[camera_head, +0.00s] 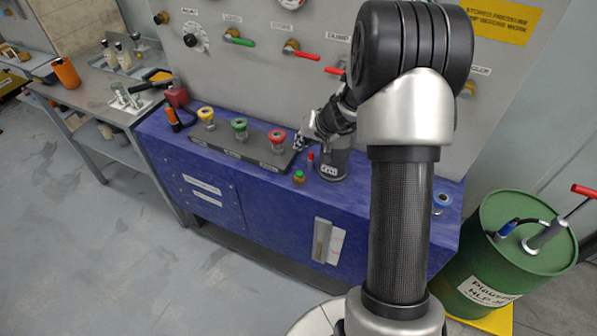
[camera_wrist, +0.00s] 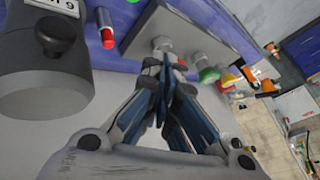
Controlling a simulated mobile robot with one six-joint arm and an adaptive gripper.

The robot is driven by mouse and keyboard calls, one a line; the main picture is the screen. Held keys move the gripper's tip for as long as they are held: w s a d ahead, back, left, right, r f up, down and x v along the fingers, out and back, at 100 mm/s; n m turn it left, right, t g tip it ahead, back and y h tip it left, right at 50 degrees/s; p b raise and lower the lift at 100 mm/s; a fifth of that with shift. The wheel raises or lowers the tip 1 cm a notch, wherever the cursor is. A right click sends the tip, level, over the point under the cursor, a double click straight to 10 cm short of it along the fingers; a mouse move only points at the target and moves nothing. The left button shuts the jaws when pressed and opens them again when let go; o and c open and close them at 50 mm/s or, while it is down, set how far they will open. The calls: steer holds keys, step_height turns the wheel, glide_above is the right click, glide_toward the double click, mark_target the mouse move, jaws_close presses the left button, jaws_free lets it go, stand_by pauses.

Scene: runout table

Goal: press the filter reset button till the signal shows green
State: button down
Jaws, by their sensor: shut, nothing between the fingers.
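My gripper (camera_head: 301,142) is shut and empty, low over the right end of a dark strip (camera_head: 226,148) on the blue bench. It also shows in the wrist view (camera_wrist: 166,66), its fingertips by the strip's end; I cannot tell whether they touch. Yellow (camera_head: 206,115), green (camera_head: 239,126) and red (camera_head: 277,138) round tops stand on the strip. Its small labels are unreadable. A small green-topped piece (camera_head: 299,177) and a red-topped piece (camera_head: 310,161) are in front of the gripper. I cannot tell which part is the filter reset button or the signal.
A grey canister (camera_head: 334,165) stands close right of my gripper; it fills the left of the wrist view (camera_wrist: 45,95). The wall panel (camera_head: 260,75) with valves rises behind. A red item (camera_head: 177,97) stands left of the strip. A green drum (camera_head: 525,250) is at the right.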

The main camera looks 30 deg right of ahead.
mark_target(299, 174)
steer(key=shift+f, duration=0.15)
step_height(299, 174, down, 9)
steer(key=b, duration=0.7)
steer(key=shift+r, duration=0.2)
steer(key=shift+b, duration=0.3)
stand_by(0.7)
steer(key=shift+f+b, duration=0.4)
steer(key=shift+b, duration=0.2)
